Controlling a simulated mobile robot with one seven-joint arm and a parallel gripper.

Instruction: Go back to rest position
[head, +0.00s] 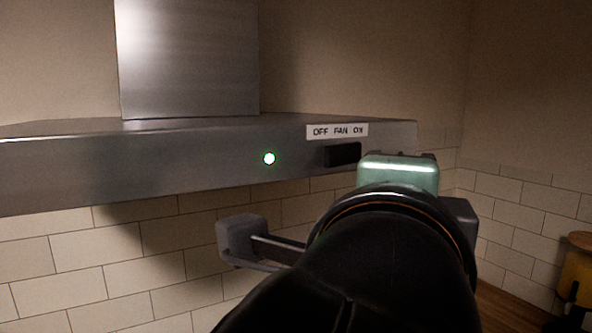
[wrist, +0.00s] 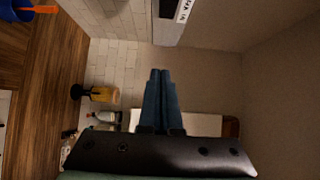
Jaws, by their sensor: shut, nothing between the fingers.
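My gripper (wrist: 160,74) is shut and empty. Its two dark blue fingers lie side by side in the wrist view. In the head view my dark arm and the pale green wrist part stand in front of the right end of the range hood (head: 215,158), and the fingers are hidden. The metal hood has a black slider (head: 342,154) under an "OFF FAN ON" label (head: 337,131). The slider sits toward the label's right side, and a green light (head: 269,158) glows left of it. In the wrist view the hood (wrist: 168,30) is apart from the fingertips.
A yellow container (head: 578,270) stands at the lower right on a wooden counter (head: 515,307). The wrist view, turned sideways, also shows a pale bottle (wrist: 106,116) and a blue object (wrist: 14,10) with an orange part. Tiled wall lies behind the hood.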

